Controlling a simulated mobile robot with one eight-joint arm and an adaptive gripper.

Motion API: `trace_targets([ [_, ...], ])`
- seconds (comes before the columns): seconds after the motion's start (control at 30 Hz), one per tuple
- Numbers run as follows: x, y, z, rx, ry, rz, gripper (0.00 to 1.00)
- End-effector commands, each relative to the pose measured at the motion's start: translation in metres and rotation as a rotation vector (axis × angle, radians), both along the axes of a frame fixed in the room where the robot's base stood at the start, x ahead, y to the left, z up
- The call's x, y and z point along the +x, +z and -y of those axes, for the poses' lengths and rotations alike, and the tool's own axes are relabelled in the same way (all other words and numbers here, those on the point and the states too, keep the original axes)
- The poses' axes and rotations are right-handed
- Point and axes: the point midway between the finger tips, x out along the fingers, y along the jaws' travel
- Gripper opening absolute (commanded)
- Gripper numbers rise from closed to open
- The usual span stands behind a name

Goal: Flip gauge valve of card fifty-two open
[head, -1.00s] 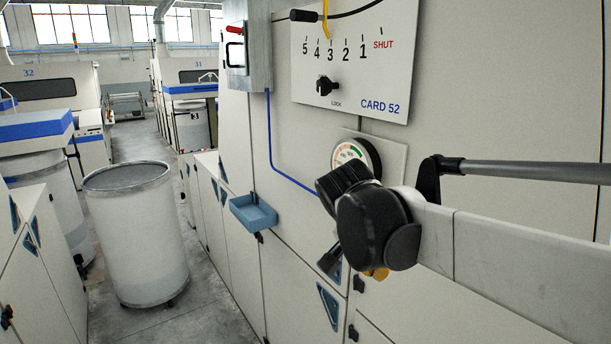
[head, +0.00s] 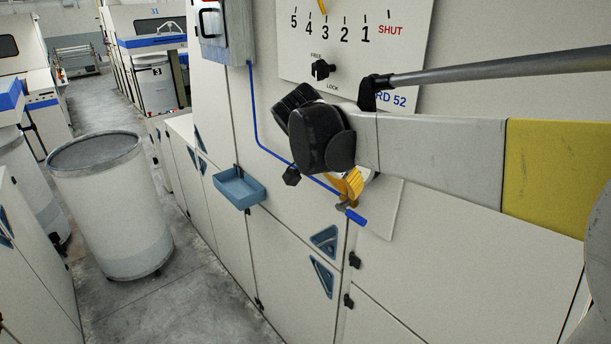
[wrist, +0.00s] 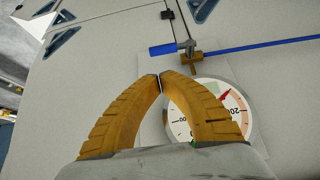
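The gauge valve is a small brass body (wrist: 196,60) with a blue lever handle (wrist: 163,49), beside the round pressure gauge (wrist: 217,112) in the wrist view. A thin blue line (wrist: 270,46) runs into it, and the handle lies roughly along that line. In the head view the blue handle (head: 356,217) shows just below my gripper (head: 346,186), while my wrist hides most of the gauge. In the wrist view the orange fingers of my gripper (wrist: 160,80) meet at the tips with nothing between them. The tips appear in front of the gauge plate, apart from the handle.
The CARD 52 panel (head: 300,65) with its scale and black knob (head: 321,69) is above my arm. A blue tray (head: 238,188) juts from the machine front to the left. A tall can (head: 112,210) stands in the aisle; the floor (head: 200,300) beside it is clear.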

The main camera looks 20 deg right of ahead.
Motion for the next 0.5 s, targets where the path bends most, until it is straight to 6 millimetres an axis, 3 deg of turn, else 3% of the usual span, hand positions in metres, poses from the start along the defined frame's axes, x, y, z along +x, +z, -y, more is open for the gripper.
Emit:
trace_targets([
  [0.5,0.016,-0.067,0.043,0.0,-0.001,0.001,0.0],
])
